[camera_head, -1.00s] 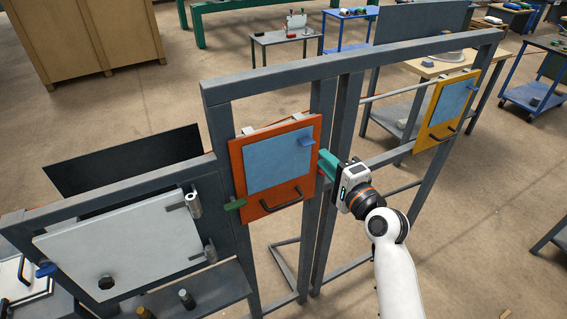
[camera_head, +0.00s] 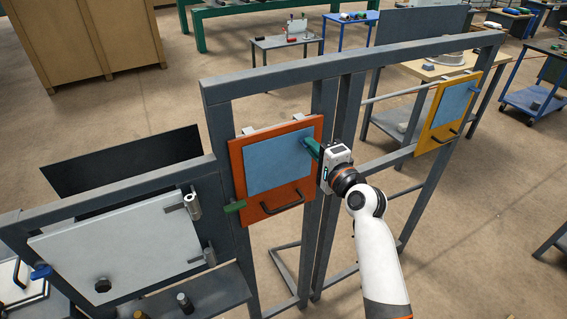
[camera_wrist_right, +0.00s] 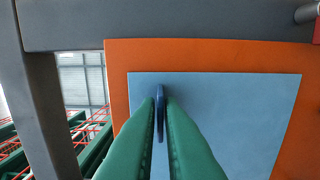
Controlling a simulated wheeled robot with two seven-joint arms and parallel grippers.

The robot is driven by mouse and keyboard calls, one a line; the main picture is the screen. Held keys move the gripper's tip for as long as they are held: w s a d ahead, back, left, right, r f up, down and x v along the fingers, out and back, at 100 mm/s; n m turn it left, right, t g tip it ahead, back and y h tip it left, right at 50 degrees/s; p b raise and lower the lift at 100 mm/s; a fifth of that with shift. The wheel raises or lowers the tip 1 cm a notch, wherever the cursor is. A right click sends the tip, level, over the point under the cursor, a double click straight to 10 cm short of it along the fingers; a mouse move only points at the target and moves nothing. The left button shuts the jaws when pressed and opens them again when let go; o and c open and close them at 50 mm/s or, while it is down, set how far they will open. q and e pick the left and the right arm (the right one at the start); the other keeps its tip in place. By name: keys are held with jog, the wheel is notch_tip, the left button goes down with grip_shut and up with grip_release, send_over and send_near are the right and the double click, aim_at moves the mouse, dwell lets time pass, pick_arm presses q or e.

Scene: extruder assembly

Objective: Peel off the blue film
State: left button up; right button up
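The light blue film (camera_head: 276,165) lies on the orange panel (camera_head: 270,208) and looks flat. In the right wrist view the film (camera_wrist_right: 225,110) fills most of the orange panel (camera_wrist_right: 210,56), with a dark blue tab (camera_wrist_right: 160,100) standing out near its upper left. My right gripper (camera_head: 311,146) is at the panel's upper right corner in the head view, hiding the tab there. In the right wrist view my right gripper's green fingers (camera_wrist_right: 160,108) are close together with the tab between them, seemingly shut on it. My left gripper is not in view.
The panel hangs on a grey frame (camera_head: 350,60), its posts close to my right arm. A yellow panel (camera_head: 447,110) is further right, a white panel (camera_head: 120,245) left.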

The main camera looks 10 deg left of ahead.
jog(key=shift+s+d+f, duration=0.1)
jog(key=shift+s+d, duration=0.05)
jog(key=shift+s, duration=0.1)
grip_shut()
jog(key=p+v, duration=0.3)
jog(key=v, duration=0.5)
dwell(0.7)
